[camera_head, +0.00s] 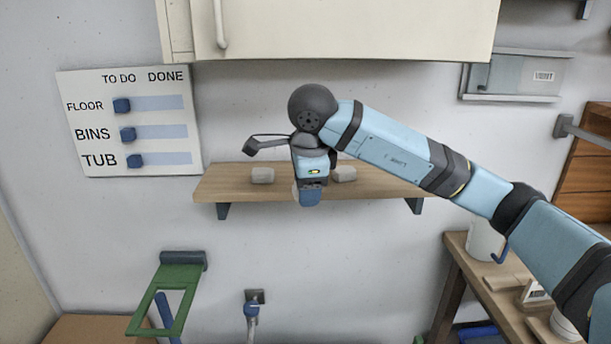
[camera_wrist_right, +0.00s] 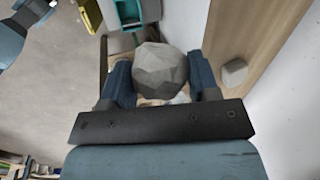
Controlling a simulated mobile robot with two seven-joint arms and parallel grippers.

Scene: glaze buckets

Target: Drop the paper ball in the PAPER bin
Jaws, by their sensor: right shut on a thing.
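My right gripper (camera_head: 309,196) hangs pointing down in front of the wall shelf in the head view. In the right wrist view, its two blue fingers (camera_wrist_right: 160,85) are shut on a grey, faceted paper ball (camera_wrist_right: 160,70). The ball is mostly hidden behind the gripper in the head view. A yellow container (camera_wrist_right: 92,14) and a teal container (camera_wrist_right: 130,14) show far below at the top of the wrist view. No label on them can be read, so I cannot tell which is the PAPER bin. My left gripper is not in view.
A wooden shelf (camera_head: 225,189) carries pale lumps to the left (camera_head: 262,175) and right (camera_head: 343,174) of the gripper. A cabinet (camera_head: 345,30) is above. A green frame (camera_head: 180,277) juts from the wall at lower left. A wooden bench (camera_head: 487,278) stands at right.

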